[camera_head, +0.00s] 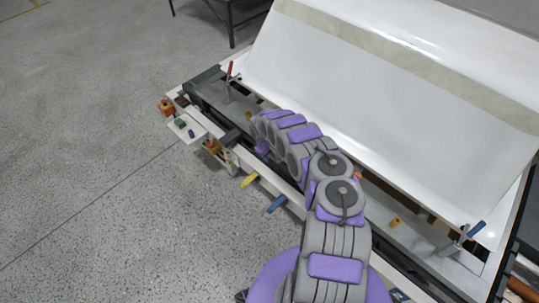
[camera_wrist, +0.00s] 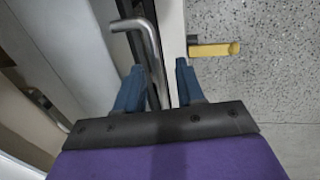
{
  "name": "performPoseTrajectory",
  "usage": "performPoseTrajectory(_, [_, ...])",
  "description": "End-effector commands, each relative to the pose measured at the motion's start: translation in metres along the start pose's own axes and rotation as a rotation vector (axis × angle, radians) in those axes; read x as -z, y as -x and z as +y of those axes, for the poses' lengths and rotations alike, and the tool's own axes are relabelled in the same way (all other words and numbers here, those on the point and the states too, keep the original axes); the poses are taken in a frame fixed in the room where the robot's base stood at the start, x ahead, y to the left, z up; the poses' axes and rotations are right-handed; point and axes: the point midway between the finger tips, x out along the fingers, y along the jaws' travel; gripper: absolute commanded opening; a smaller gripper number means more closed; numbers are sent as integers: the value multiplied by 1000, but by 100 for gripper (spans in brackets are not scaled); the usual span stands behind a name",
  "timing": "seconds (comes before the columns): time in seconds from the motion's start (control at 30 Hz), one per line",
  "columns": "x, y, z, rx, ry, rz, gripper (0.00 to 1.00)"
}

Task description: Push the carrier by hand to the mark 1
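A large white shell (camera_head: 390,100) with a beige band lies tilted on a long frame, which seems to be the carrier (camera_head: 210,88). My arm reaches over the near side of this frame toward its left end. My gripper (camera_wrist: 159,64) shows in the wrist view with two dark blue fingers apart. A bent metal rod (camera_wrist: 150,42) runs between the fingers; whether they touch it I cannot tell. In the head view the fingertips are hard to make out. I cannot make out mark 1.
A yellow handle (camera_head: 249,181) and a blue handle (camera_head: 277,204) stick out on the near side. A control box with a red button (camera_head: 167,107) sits at the left end. A dark table (camera_head: 232,18) stands behind. The speckled floor at left is clear.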

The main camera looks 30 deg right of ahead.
Motion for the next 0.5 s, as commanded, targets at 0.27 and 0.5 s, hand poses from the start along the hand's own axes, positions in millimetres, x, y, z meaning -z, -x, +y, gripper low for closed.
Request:
performPoseTrajectory(0.27, [-2,-2,4,6,-2,2,33])
performPoseTrajectory(0.5, [-1,-1,4,4,-2,2,10])
